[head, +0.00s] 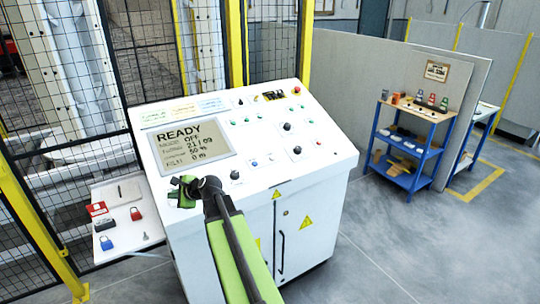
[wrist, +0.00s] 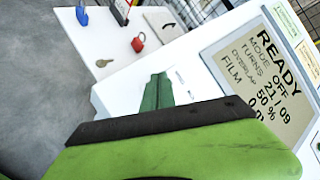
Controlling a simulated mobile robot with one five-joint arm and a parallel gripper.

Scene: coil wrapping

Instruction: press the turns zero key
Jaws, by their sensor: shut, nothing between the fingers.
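The white sloped control panel (head: 215,165) carries a display (head: 193,143) reading READY, MODE OFF, TURNS 21 / 09, a percentage of 50 and 0 m. The display also shows at the right of the wrist view (wrist: 268,75). Several small keys and knobs sit right of and below it; their labels are too small to read, so I cannot tell which is the turns zero key. My gripper (head: 176,193) is over the panel's lower left, below the display. In the wrist view its green fingers (wrist: 156,92) are together and empty; contact with the panel cannot be told.
A side board (head: 123,192) with red and blue padlocks and a key adjoins the panel's left. A mesh fence with yellow posts (head: 305,45) stands behind. A blue shelf cart (head: 408,150) stands at right. The grey floor between is clear.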

